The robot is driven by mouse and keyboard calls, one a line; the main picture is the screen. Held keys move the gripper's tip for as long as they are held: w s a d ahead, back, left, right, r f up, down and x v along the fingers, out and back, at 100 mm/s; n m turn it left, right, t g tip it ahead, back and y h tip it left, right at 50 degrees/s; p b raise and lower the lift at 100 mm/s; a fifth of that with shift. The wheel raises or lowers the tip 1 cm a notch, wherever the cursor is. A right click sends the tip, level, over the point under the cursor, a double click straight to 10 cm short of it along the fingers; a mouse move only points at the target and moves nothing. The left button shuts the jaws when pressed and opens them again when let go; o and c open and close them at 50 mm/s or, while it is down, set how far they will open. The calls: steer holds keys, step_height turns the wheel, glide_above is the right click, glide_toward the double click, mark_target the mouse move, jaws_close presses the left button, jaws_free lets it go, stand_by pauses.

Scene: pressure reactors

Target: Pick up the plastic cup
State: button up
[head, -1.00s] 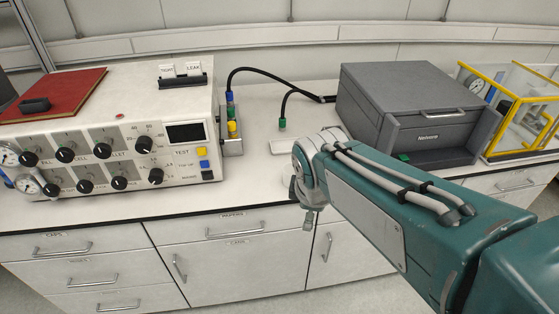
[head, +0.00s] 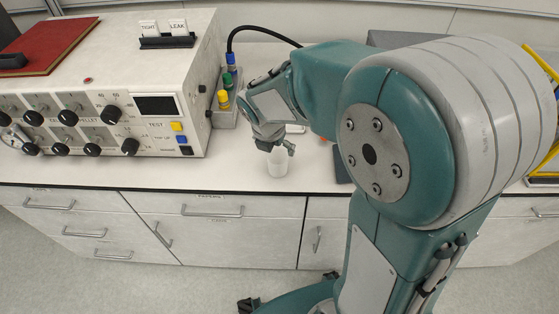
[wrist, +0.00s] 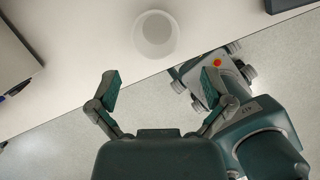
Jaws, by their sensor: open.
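A white translucent plastic cup (head: 278,163) stands upright on the white counter, near its front edge. In the wrist view the cup (wrist: 156,35) is seen from above, with its round mouth open and nothing seen inside. My gripper (head: 275,145) is just above the cup in the head view, where its fingers partly cover the rim. In the wrist view my gripper (wrist: 161,78) is open and empty, its two teal-padded fingers spread wide. The cup lies ahead of the fingertips and between their lines, not gripped.
The counter (head: 160,175) is clear in front of the control panel box (head: 115,110). Yellow, green and blue capped connectors (head: 226,90) and a black cable stand behind my gripper. Drawers with handles (head: 212,211) are below the counter edge. My arm hides much of the right side.

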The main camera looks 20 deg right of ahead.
mark_target(278, 161)
steer(key=x, duration=0.3)
steer(key=shift+a+f, duration=0.2)
steer(key=shift+f, duration=0.1)
steer(key=x, duration=0.5)
steer(key=shift+w+d+f, duration=0.15)
steer(key=shift+w, duration=0.1)
steer(key=c, duration=0.8)
